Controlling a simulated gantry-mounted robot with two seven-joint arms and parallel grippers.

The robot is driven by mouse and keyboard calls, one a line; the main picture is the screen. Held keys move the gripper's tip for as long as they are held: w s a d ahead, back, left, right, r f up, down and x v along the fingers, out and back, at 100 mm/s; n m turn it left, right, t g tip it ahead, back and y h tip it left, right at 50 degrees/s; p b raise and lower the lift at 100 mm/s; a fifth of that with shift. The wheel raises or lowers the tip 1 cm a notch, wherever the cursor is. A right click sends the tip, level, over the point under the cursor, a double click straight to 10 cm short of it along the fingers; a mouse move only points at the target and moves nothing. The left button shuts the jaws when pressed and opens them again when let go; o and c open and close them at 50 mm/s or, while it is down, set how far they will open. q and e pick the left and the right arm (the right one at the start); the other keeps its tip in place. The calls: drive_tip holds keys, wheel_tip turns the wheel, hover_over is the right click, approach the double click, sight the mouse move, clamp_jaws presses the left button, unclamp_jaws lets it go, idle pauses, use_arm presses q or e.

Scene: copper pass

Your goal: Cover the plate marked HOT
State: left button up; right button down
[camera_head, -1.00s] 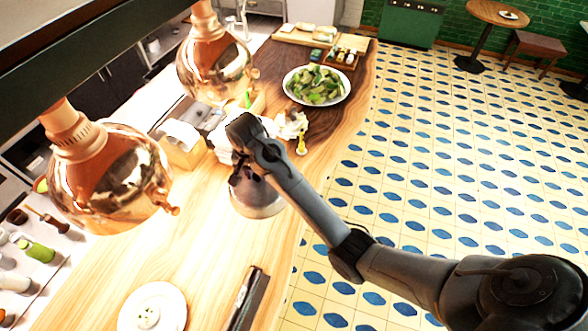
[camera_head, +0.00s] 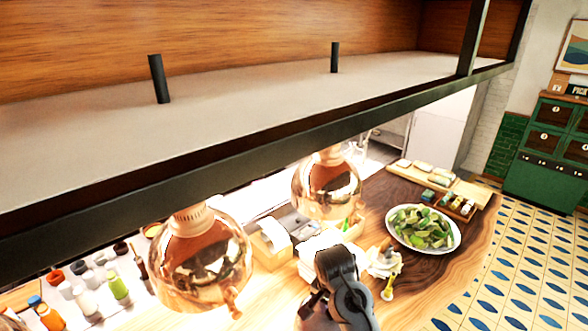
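The end of my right arm and its dark gripper (camera_head: 335,268) show at the bottom centre, over the wooden counter. The fingertips are hidden, so I cannot tell whether they are open or shut. Part of a rounded metallic dome (camera_head: 312,313) shows just below and left of the gripper, cut by the bottom edge. Whether the gripper holds it is not clear. No plate with a readable HOT mark is in view. My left gripper is not in view.
Two copper lamps (camera_head: 200,268) and (camera_head: 326,192) hang over the counter (camera_head: 268,305). A shelf (camera_head: 240,120) spans the upper view. A salad plate (camera_head: 455,244), a tray of small items (camera_head: 470,212), a crumpled white cloth (camera_head: 380,262) and bottles (camera_head: 118,288) stand around.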

drive_tip(key=s+a+f+n, duration=0.2)
drive_tip(key=s+f, duration=1)
drive_tip(key=shift+s+a+r+n+y, duration=0.15)
drive_tip(key=shift+s+a+r+n, duration=0.25)
drive_tip(key=shift+s+r+n, duration=0.4)
drive_tip(key=shift+s+a+r+n+y, duration=0.1)
drive_tip(key=shift+s+a+r+n, duration=0.2)
drive_tip(key=shift+r+n, duration=0.55)
drive_tip(key=shift+s+a+r+n+y, duration=0.15)
drive_tip(key=shift+s+a+r+n, duration=0.35)
drive_tip(key=shift+n, duration=0.65)
